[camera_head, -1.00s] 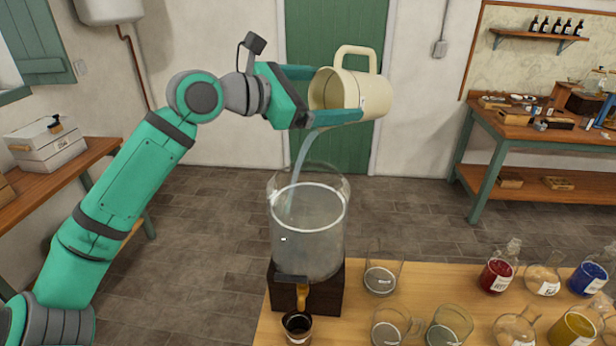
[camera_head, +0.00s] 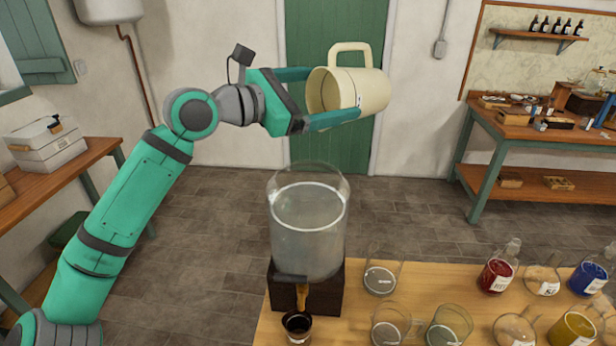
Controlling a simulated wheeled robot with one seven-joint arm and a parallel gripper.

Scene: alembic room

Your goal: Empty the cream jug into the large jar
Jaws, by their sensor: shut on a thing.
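My gripper (camera_head: 306,98) is shut on the cream jug (camera_head: 365,92), with a finger on either side of its body. The jug is tipped far over, nearly on its side, its mouth facing left toward the gripper and its handle on top. No stream shows at its mouth now. The large jar (camera_head: 308,240) is clear glass and stands below the jug on a dark wooden block (camera_head: 328,288). It holds pale, clear liquid, with the surface a little under the rim.
A small dark cup (camera_head: 297,326) sits under the jar's tap. Clear beakers (camera_head: 381,277) and flasks of red (camera_head: 497,275), blue (camera_head: 588,278) and yellow liquid (camera_head: 573,329) stand to the right on the wooden table (camera_head: 450,280). The air above the jar is free.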

